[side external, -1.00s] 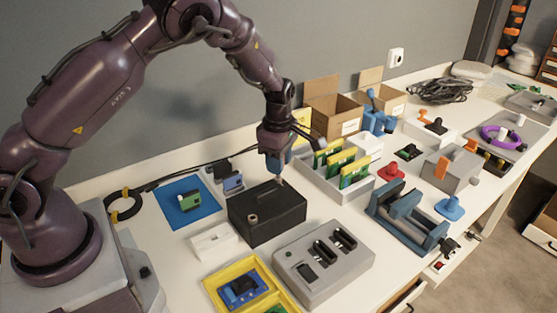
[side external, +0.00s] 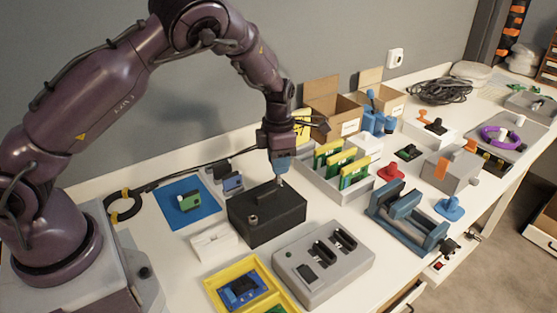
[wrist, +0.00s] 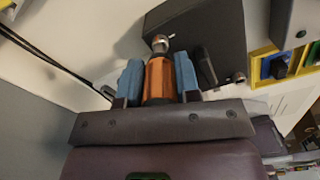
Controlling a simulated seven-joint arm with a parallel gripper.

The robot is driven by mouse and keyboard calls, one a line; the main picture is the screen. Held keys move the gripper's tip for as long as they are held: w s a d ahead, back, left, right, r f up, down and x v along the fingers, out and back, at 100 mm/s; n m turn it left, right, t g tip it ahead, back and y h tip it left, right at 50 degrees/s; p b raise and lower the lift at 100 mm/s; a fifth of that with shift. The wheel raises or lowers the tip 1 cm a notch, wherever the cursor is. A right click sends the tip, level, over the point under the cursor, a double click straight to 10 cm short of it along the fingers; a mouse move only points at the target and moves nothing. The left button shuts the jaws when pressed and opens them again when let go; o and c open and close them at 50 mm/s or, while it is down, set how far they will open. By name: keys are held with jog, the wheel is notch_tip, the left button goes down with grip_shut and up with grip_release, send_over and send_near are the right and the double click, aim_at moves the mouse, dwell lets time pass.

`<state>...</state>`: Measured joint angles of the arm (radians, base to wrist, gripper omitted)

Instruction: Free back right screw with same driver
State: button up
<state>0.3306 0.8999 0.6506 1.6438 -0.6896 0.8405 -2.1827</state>
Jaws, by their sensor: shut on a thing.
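A black box (side external: 266,222) stands on the white bench below my gripper (side external: 279,170). The gripper is shut on an orange-handled driver (wrist: 159,80), held between its blue fingers. The driver points down, its metal tip at the box's back right corner in the side view. In the wrist view the silver tip end (wrist: 160,43) is by the edge of the black box (wrist: 212,28). A small screw head (wrist: 172,36) seems to show beside it. Whether the tip sits in the screw is unclear.
A white rack with green and yellow boards (side external: 345,190) stands close right of the box. A blue mat (side external: 178,212) with a small green part lies left. A grey unit with slots (side external: 312,285) and a yellow tray (side external: 213,283) are in front.

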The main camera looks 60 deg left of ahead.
jog(key=shift+r, duration=0.1)
jog(key=shift+r, duration=2.15)
